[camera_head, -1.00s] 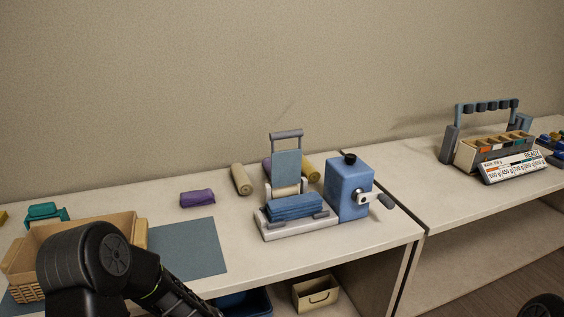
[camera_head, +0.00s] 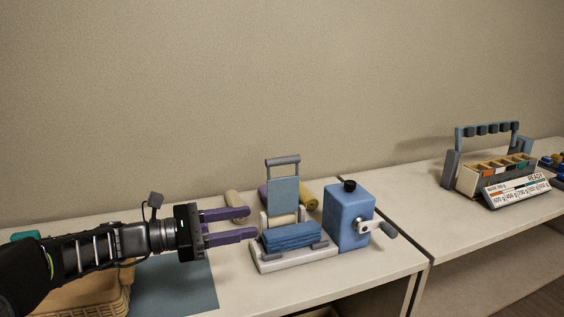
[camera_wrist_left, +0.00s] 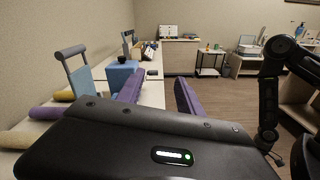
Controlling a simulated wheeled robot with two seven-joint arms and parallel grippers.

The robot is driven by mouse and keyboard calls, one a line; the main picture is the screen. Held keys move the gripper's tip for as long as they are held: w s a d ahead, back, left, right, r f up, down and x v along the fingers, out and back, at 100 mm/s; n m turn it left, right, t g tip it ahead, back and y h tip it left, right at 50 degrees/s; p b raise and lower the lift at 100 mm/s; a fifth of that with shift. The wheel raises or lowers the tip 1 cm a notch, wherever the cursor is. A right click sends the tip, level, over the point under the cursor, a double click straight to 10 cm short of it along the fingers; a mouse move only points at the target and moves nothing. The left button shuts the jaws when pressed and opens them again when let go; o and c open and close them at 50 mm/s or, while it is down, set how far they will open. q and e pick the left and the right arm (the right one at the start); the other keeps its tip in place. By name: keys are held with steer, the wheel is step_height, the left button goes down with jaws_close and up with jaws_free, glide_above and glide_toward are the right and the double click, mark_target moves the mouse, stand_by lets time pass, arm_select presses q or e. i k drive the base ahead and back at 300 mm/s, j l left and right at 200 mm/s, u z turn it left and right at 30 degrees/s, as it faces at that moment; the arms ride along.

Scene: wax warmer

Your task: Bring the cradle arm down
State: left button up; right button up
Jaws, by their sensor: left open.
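In the head view a device with a white base (camera_head: 268,262) stands near the middle of the table. Its raised blue panel (camera_head: 283,196) with a grey crossbar (camera_head: 283,161) stands nearly upright behind a folded blue cloth (camera_head: 290,236). A second device to the right has a raised frame with a blue-grey bar (camera_head: 487,129). I cannot tell for sure which one is the cradle arm. My left gripper (camera_head: 251,222) is open and empty, with its purple fingers just left of the first device. In the left wrist view the open fingers (camera_wrist_left: 160,94) show beside the panel (camera_wrist_left: 84,85). My right gripper is not in view.
A blue box (camera_head: 347,218) with a crank (camera_head: 377,228) stands right of the white base. Rolls, one of them yellow (camera_head: 308,195), lie behind. A wicker basket (camera_head: 100,297) and blue-grey mat (camera_head: 185,287) are at the left. The table's front edge is clear right of the mat.

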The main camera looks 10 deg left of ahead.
mark_target(283, 192)
steer(key=i+j, duration=0.1)
steer(key=i, duration=0.3)
steer(key=i+j, duration=0.1)
steer(key=i, duration=0.35)
